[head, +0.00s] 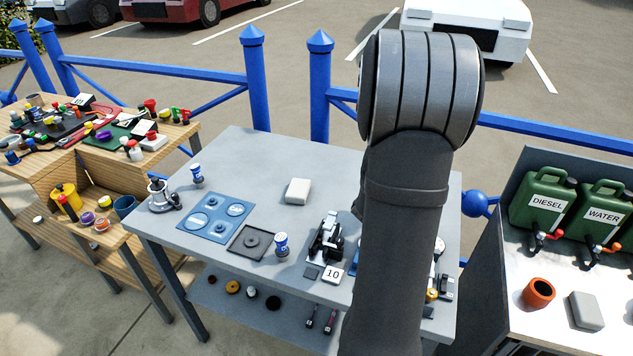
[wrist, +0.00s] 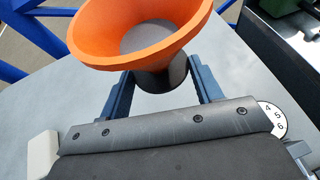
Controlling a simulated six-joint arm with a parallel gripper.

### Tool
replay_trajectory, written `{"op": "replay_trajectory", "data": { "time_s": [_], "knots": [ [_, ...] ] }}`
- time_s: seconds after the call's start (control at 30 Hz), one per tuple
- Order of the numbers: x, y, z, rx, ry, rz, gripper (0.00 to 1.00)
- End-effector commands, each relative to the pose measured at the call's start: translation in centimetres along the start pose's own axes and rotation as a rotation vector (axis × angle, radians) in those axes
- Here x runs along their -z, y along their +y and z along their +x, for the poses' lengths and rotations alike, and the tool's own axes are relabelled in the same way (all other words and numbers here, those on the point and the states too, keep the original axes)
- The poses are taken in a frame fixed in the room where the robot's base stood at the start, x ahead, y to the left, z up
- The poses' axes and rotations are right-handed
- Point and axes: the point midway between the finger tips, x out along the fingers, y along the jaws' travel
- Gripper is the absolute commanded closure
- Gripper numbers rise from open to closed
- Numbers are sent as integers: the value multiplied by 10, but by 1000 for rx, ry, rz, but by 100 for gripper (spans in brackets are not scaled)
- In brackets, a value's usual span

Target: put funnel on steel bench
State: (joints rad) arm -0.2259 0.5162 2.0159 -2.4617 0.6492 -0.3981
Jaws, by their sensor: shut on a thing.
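The funnel (wrist: 125,58) is a wide orange cone with a dark lower part, seen in the wrist view. My gripper (wrist: 160,76) is shut on it, with one blue finger on each side of the dark part. The funnel's mouth faces up and a little toward the camera. The steel bench (head: 265,152) is the grey table in the middle of the head view. Its grey top (wrist: 48,105) also shows below the funnel in the wrist view; I cannot tell the gap between them. In the head view my arm hides the gripper and funnel.
A white block (head: 298,190), a blue plate (head: 216,217), a dark square plate (head: 250,243) and a blue-and-white can (head: 281,244) stand on the bench. Its back left top is clear. Blue railing (head: 258,80) runs behind. Green jerrycans (head: 543,195) stand at right.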

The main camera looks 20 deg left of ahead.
Motion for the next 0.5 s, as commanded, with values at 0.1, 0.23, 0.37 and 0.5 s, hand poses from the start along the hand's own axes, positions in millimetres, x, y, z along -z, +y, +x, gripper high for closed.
{"op": "replay_trajectory", "data": {
  "time_s": [0.1, 0.23, 0.37, 0.5],
  "knots": [
    [-1, 54, -22, -109, -1, -43, 69],
    [1, 108, -49, -223, -1, -91, 69],
    [4, 151, -77, -319, 0, -131, 69],
    [8, 181, -99, -388, 2, -162, 69]
  ]
}}
